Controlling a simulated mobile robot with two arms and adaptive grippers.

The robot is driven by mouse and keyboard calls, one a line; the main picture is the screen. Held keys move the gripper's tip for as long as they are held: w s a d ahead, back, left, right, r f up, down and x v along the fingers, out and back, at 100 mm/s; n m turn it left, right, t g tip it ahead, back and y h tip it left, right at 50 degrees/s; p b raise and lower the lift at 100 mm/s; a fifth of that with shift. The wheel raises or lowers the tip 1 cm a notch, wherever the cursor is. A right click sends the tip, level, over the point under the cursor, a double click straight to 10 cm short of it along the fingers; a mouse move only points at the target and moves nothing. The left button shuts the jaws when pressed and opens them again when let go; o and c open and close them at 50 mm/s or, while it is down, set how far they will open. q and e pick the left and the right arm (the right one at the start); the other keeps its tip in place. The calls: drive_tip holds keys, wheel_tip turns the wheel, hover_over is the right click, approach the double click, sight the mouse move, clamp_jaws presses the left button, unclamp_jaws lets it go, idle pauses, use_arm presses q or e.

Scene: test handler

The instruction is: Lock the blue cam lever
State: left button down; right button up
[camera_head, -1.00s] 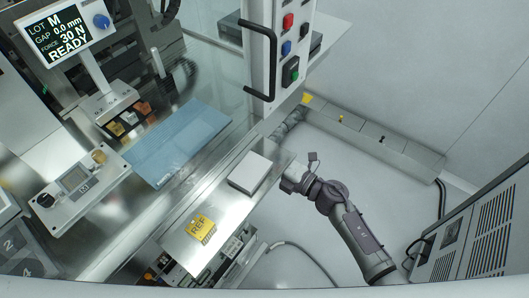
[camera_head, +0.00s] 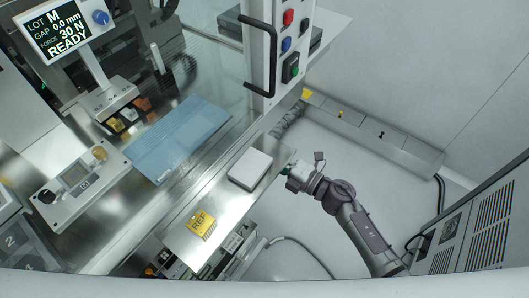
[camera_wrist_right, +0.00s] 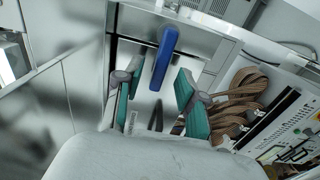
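The blue cam lever (camera_wrist_right: 163,62) shows in the right wrist view, upright in the picture, in front of a pale metal panel. My right gripper (camera_wrist_right: 157,98) is open. Its two green-padded fingers stand left and right of the lever's lower end with space on both sides, and nothing is held. I cannot tell how deep the lever sits between the fingers. In the head view my right gripper (camera_head: 287,171) is at the edge of the metal shelf, and the lever is hidden there. My left gripper is not in view.
The metal shelf carries a white box (camera_head: 250,168) and a yellow REF block (camera_head: 202,222). A blue mat (camera_head: 180,140) lies behind. A black handle (camera_head: 262,70) juts from the button column. Brown ribbed hoses (camera_wrist_right: 238,102) run right of my fingers.

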drive_tip(key=v, duration=1)
drive_tip(key=shift+d, duration=0.1)
drive_tip(key=s+d+f+m+h+b, duration=0.2)
drive_tip(key=d+f+m+h, duration=0.3)
drive_tip(key=f, duration=0.6)
drive_tip(key=s+d+f+m+h+b, duration=0.1)
drive_tip(key=s+d+f+m+h, duration=0.15)
drive_tip(key=f+m, duration=0.55)
drive_tip(key=s+d+f+m+h+b, duration=0.2)
drive_tip(key=d+f+m+h, duration=0.2)
drive_tip(key=f, duration=0.9)
drive_tip(key=s+f+m+g+h+b, duration=0.1)
drive_tip(key=s+f+m+g, duration=0.2)
drive_tip(key=s+f, duration=0.4)
drive_tip(key=s+d+f+m+g+h+b, duration=0.1)
drive_tip(key=s+f+m+g, duration=0.2)
drive_tip(key=s, duration=1)
drive_tip(key=s+d+f+m+g+h+b, duration=0.1)
drive_tip(key=s+f+m+g+b, duration=0.1)
drive_tip(key=s+f, duration=0.8)
drive_tip(key=shift+s+f+m+g, duration=0.4)
drive_tip(key=shift+m+g, duration=0.2)
drive_tip(key=shift+g, duration=0.2)
drive_tip(key=shift+d, duration=0.1)
